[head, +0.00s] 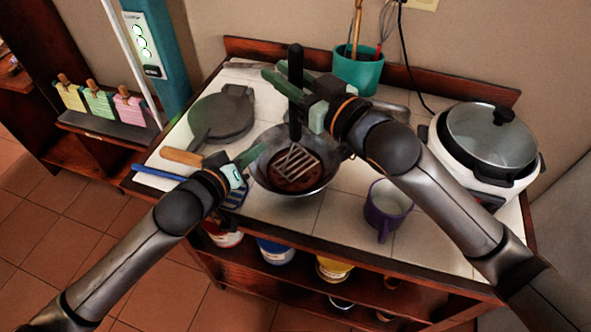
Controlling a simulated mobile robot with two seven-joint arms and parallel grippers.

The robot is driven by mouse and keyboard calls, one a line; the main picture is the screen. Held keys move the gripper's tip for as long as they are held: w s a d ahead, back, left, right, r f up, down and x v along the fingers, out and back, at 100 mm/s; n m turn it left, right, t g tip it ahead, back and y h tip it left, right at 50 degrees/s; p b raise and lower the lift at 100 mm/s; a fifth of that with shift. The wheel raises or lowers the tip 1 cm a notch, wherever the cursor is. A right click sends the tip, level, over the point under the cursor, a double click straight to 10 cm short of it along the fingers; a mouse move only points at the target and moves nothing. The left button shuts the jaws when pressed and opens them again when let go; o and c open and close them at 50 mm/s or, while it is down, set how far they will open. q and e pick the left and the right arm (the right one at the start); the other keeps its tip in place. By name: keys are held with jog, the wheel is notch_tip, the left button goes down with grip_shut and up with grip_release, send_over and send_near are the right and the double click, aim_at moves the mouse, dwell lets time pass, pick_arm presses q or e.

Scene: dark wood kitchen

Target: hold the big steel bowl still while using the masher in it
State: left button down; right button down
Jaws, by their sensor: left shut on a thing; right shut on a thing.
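The big steel bowl (315,188) stands upright on the white tiled counter, with dark brown contents at its bottom. My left gripper (252,156) is shut on the bowl's left rim. The masher (296,90) has a black handle and a slotted steel head. It stands nearly upright, with its head (294,165) inside the bowl. Whether the head touches the contents I cannot tell. My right gripper (293,95) is shut on the masher's handle, above the bowl. Part of the bowl's far rim is hidden behind my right gripper.
A purple mug (387,208) stands right of the bowl. A white cooker with a glass lid (490,135) is at the right. A dark round press (222,113) lies at the back left. A teal utensil pot (358,72) stands at the back. Bare tiles show between bowl and mug.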

jog(key=shift+f, duration=0.3)
jog(key=shift+f, duration=1)
jog(key=shift+f, duration=0.15)
jog(key=shift+f, duration=0.2)
jog(key=shift+r, duration=1.65)
jog(key=shift+f, duration=0.1)
jog(key=shift+f, duration=1.55)
